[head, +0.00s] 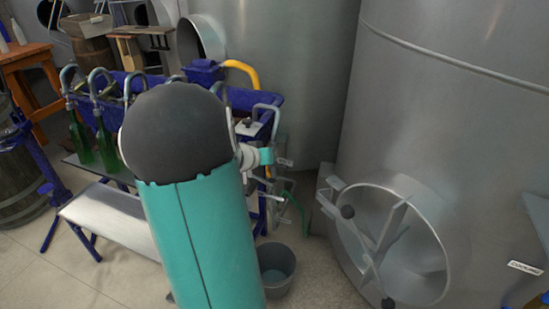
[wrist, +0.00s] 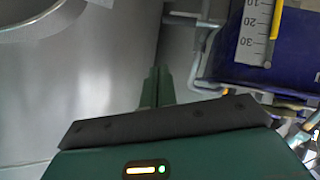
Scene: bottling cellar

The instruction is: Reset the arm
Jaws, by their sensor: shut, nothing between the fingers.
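My gripper (wrist: 157,88) shows in the wrist view as two dark green fingers, side by side and closed together, with nothing between them. They stand out beyond the dark grey edge of my wrist housing. In the wrist view a grey metal tank wall fills the left, and a blue box-like part (wrist: 290,75) lies to the right of the fingers, apart from them. In the head view my teal arm with its dark round joint rises through the middle and hides part of the bottling stand. I cannot clearly make out my gripper there.
A blue bottling stand (head: 205,75) with curved spouts holds green bottles (head: 80,140) on the left. A large steel tank (head: 455,110) with a round hatch (head: 395,240) stands right. A grey bucket (head: 276,268) sits on the floor.

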